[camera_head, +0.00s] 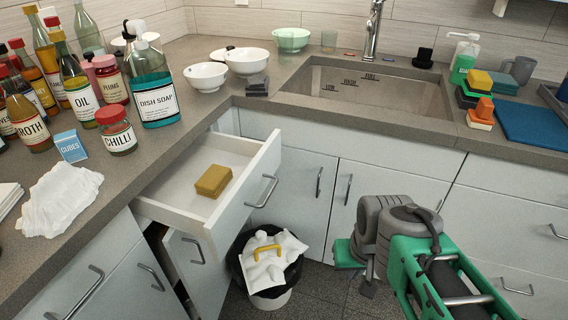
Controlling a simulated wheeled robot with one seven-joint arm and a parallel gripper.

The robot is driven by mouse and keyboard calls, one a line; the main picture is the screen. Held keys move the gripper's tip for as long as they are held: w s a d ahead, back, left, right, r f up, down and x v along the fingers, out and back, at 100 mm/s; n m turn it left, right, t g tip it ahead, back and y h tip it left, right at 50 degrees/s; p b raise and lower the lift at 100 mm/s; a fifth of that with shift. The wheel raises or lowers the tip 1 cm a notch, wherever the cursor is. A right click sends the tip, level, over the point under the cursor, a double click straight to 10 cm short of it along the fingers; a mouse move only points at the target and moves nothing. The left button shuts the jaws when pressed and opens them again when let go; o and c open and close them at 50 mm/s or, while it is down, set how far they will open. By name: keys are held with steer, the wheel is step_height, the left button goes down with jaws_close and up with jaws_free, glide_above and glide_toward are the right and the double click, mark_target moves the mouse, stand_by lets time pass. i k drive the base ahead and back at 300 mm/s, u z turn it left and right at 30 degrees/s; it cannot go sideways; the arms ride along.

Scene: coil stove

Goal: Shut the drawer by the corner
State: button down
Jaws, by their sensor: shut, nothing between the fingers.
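The open drawer (238,198) sticks out under the counter near the inside corner, at left of centre. It has a white front with a grey bar handle (262,190). A mustard-yellow block (213,181) lies inside it. My gripper (352,258) is right of the drawer, in front of the sink cabinet doors, clearly apart from the drawer front. It is shut and empty, and partly hidden behind my own arm.
A bin (270,300) with a black liner and white waste stands below the drawer's right side. A lower cabinet door (190,265) stands ajar under the drawer. Bottles, a chilli jar (116,130) and white bowls (206,77) stand on the counter (165,150) above.

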mark_target(172, 199)
steer(key=i, duration=0.25)
steer(key=u, duration=1.2)
